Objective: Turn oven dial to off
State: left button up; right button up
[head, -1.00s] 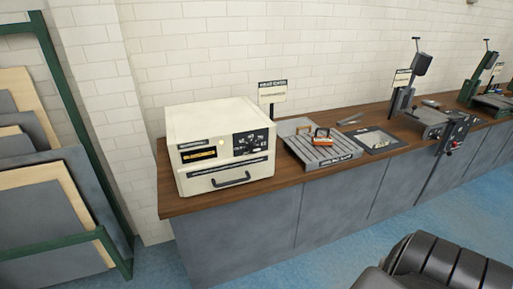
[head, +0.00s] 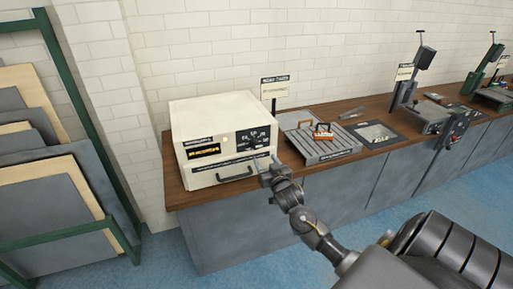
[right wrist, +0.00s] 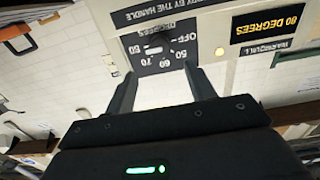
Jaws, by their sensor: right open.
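The white oven (head: 218,112) stands on the wooden bench top, its front with a black dial panel (head: 253,138) at the upper right and a handle below. My right gripper (head: 266,164) is open and empty in front of the oven's right side, just below the panel. In the right wrist view, upside down, the dial panel (right wrist: 158,48) shows OFF, several numbers and DEGREES. My open fingers (right wrist: 158,78) point at it, apart from it. The dial's own pointer is too small to tell. A label (right wrist: 268,23) beside it reads 80 DEGREES. My left gripper is out of view.
The wooden bench top (head: 185,203) runs to the right. A grey slotted tray (head: 322,146) with an orange-handled item stands right of the oven, with a sign (head: 275,91) behind. A sheet rack (head: 60,160) stands at far left.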

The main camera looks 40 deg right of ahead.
aim_at(256, 146)
jog(key=p+x, duration=0.1)
jog(key=x, duration=0.9)
jog(key=shift+p, duration=0.3)
jog(key=shift+s, duration=0.1)
jog(key=shift+c, duration=0.4)
